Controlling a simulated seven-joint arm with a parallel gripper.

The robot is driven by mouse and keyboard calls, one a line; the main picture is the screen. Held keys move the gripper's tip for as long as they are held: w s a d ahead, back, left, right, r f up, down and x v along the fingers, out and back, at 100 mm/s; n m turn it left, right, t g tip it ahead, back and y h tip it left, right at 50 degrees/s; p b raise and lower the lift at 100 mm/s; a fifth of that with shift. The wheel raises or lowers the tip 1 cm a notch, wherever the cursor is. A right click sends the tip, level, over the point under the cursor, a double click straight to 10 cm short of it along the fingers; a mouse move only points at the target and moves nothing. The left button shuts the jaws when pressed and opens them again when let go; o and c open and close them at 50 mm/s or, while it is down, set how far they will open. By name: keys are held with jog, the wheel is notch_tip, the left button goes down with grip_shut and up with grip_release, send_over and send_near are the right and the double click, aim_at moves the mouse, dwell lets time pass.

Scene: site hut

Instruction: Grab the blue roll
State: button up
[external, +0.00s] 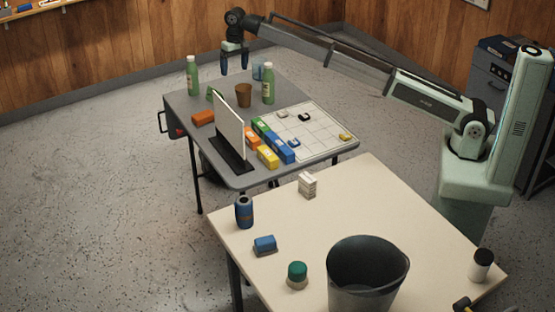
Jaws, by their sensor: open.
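A dark blue upright cylinder (244,213) stands at the left corner of the near cream table; it looks like a roll or a can, and I cannot tell which. A smaller blue piece (264,243) lies near it on a dark base, closer to the front. My gripper (235,72) is open and empty, pointing down over the back of the far grey table. It is far from both blue things on the near table, and nothing is between its fingers.
The grey table (185,135) holds green bottles (268,84), a brown cup (243,96), an upright white panel (229,122), coloured boxes (268,156) and a white grid board (318,137). The cream table (350,205) has a dark bucket (366,290), a green-topped item (297,272) and clear middle space.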

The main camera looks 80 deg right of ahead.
aim_at(244, 203)
jog(key=s+a+n+y, duration=0.4)
jog(key=s+a+n, duration=0.35)
jog(key=a, duration=0.45)
jog(key=s+a+n+t+y, duration=0.1)
jog(key=s+a+n+y, duration=0.4)
jog(key=a+n, duration=0.55)
jog(key=s+a+n+y, duration=0.4)
jog(key=s+a+n, duration=0.3)
jog(key=a, duration=0.7)
notch_tip(244, 203, down, 17)
jog(key=m, duration=0.1)
jog(key=x, duration=0.8)
jog(key=shift+s+a+f, duration=0.1)
jog(key=shift+s+f, duration=0.25)
jog(key=shift+f, duration=0.1)
jog(key=shift+w+f+x, duration=0.15)
jog(key=shift+f+x, duration=0.05)
jog(key=shift+x, duration=1.1)
jog(key=shift+w+f+x, duration=0.1)
jog(key=shift+f+x, duration=0.1)
jog(key=shift+x, duration=1.05)
